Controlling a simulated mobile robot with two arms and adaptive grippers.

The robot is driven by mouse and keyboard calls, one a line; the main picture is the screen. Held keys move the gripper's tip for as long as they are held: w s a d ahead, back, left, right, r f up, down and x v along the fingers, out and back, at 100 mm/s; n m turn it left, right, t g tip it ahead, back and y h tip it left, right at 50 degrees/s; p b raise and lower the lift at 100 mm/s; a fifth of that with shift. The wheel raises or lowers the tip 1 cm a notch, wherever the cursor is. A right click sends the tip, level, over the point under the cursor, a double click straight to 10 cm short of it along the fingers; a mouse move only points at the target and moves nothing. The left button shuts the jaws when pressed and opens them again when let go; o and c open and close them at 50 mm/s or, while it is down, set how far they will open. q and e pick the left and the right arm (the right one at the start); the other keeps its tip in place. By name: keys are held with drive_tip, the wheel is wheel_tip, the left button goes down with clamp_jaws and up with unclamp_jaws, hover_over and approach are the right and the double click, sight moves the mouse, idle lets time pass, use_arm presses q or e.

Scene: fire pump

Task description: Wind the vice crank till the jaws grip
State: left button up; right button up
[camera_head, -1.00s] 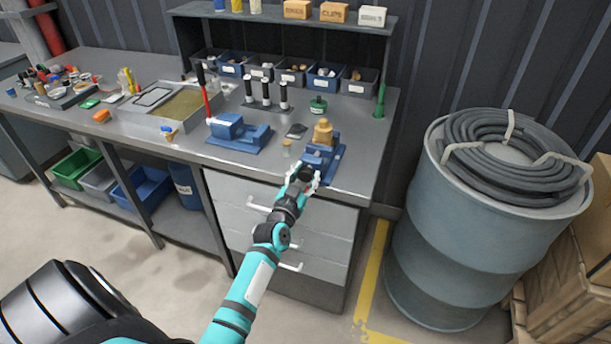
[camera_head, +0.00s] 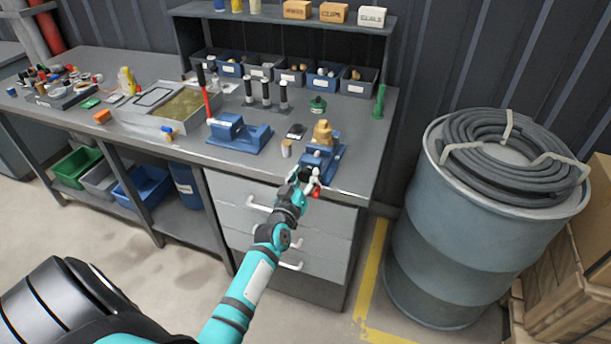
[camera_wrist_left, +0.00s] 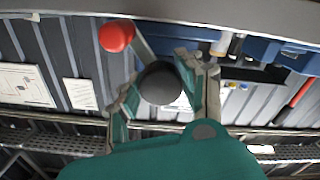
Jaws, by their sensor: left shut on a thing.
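The blue vice (camera_head: 325,160) stands at the front right edge of the grey workbench. A brass-coloured piece (camera_head: 322,132) sits at the vice's jaws; I cannot tell whether the jaws touch it. My left gripper (camera_head: 307,181) is at the vice's front, shut on the vice crank. In the left wrist view the crank's dark round hub (camera_wrist_left: 160,83) lies between my fingers (camera_wrist_left: 163,95). The crank's red knob (camera_wrist_left: 116,36) sticks out to the upper left there, and in the head view it shows just below the gripper (camera_head: 317,192). My right gripper is not in view.
Parts bins (camera_head: 292,74) line the bench's back. Drawers (camera_head: 250,217) are under the bench; a hose-topped drum (camera_head: 440,240) stands to the right.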

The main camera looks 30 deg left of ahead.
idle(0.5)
use_arm(q)
drive_tip(key=o, duration=1.2)
drive_tip(key=shift+s, duration=0.1)
drive_tip(key=v, duration=1.2)
drive_tip(key=s+d+f+m+g+h, duration=0.1)
drive_tip(key=s+d+f+m+g, duration=0.2)
drive_tip(key=f, duration=0.8)
drive_tip(key=s+d+f+g+h, duration=0.25)
drive_tip(key=s+d+f, duration=0.2)
drive_tip(key=f, duration=0.75)
drive_tip(key=s+d+f+m+g+h, duration=0.1)
drive_tip(key=s+d+f+m+g, duration=0.3)
drive_tip(key=f, duration=0.7)
drive_tip(key=s+f+m+g, duration=0.1)
drive_tip(key=s+f, duration=0.4)
drive_tip(key=s, duration=0.5)
drive_tip(key=s+f+g, duration=0.3)
drive_tip(key=s+f, duration=0.2)
drive_tip(key=s, duration=0.5)
drive_tip(key=s+f+m+g, duration=0.1)
drive_tip(key=s+f+g, duration=0.2)
drive_tip(key=s, duration=0.6)
drive_tip(key=shift+s+a+f+m+y, duration=0.1)
drive_tip(key=shift+s+f+m+y, duration=0.1)
drive_tip(key=shift+f, duration=0.35)
drive_tip(key=shift+s+f+m+y, duration=0.1)
drive_tip(key=shift+s+f, duration=0.1)
drive_tip(key=shift+f, duration=0.3)
